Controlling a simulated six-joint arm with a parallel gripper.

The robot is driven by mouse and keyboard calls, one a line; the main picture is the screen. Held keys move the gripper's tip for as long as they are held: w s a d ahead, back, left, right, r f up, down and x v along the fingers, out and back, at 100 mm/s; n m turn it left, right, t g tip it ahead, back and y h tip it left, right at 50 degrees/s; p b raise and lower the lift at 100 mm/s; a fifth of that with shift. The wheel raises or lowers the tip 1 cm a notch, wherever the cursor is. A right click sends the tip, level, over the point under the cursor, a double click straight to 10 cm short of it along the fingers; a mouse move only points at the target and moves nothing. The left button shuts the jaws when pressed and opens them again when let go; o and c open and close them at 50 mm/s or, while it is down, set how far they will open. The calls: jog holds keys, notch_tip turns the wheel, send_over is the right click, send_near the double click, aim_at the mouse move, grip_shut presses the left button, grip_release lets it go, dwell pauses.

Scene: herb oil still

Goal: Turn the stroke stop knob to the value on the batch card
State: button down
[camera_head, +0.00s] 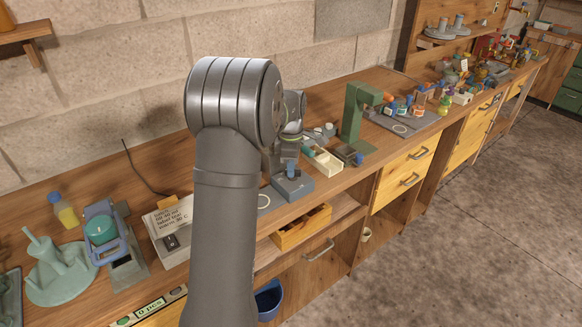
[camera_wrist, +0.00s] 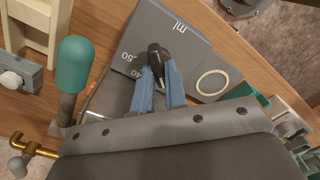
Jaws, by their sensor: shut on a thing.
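In the wrist view my gripper (camera_wrist: 157,68) has its blue fingers shut on a small black knob (camera_wrist: 154,52). The knob stands at a grey dial block (camera_wrist: 180,40) marked "ml", "50" and, partly covered, what looks like "40". The fingers hide the knob's lower part, and I cannot tell its set value. In the head view the grey block (camera_head: 293,187) sits on the bench, with my blue fingertips above it; my arm hides most of the gripper. A white batch card (camera_head: 175,214) stands at the left; its print is too small to read surely.
A teal-topped lever (camera_wrist: 76,65) stands close left of my gripper in the wrist view. In the head view a green press (camera_head: 354,118) is behind the block, a cream tray (camera_head: 324,160) beside it. A teal pump (camera_head: 62,272) is far left.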

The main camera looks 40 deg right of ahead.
jog(key=m, duration=0.6)
jog(key=shift+d, duration=0.15)
jog(key=m, duration=0.7)
jog(key=shift+d, duration=0.15)
dwell(0.4)
jog(key=c, duration=1.5)
grip_release()
jog(key=shift+o, duration=0.2)
notch_tip(320, 180, up, 17)
jog(key=shift+r, duration=0.2)
jog(key=shift+f, duration=0.1)
